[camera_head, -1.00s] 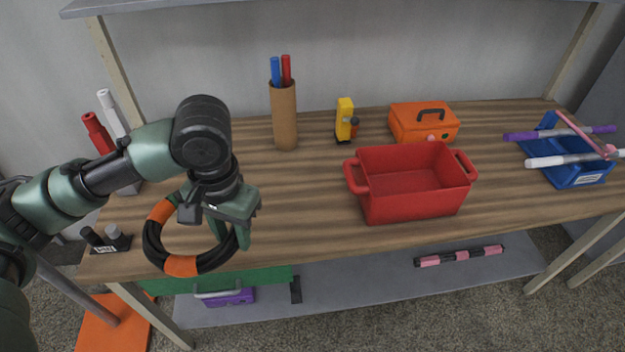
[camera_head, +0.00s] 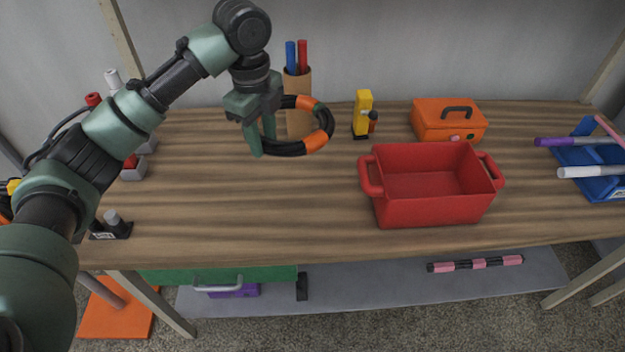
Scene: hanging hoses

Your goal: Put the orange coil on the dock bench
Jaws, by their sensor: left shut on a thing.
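The orange coil (camera_head: 317,141), a black hose ring with orange bands, is in my left gripper (camera_head: 261,138). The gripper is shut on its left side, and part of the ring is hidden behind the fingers. The coil is over the back left part of the wooden bench (camera_head: 210,205), in front of the cardboard tube. Whether it touches the bench top is hard to tell. My right gripper is not in view.
A cardboard tube (camera_head: 300,88) with blue and red sticks stands behind the coil. A yellow tool (camera_head: 363,112), an orange case (camera_head: 448,120), a red bin (camera_head: 435,205) and a blue tray (camera_head: 598,185) stand to the right.

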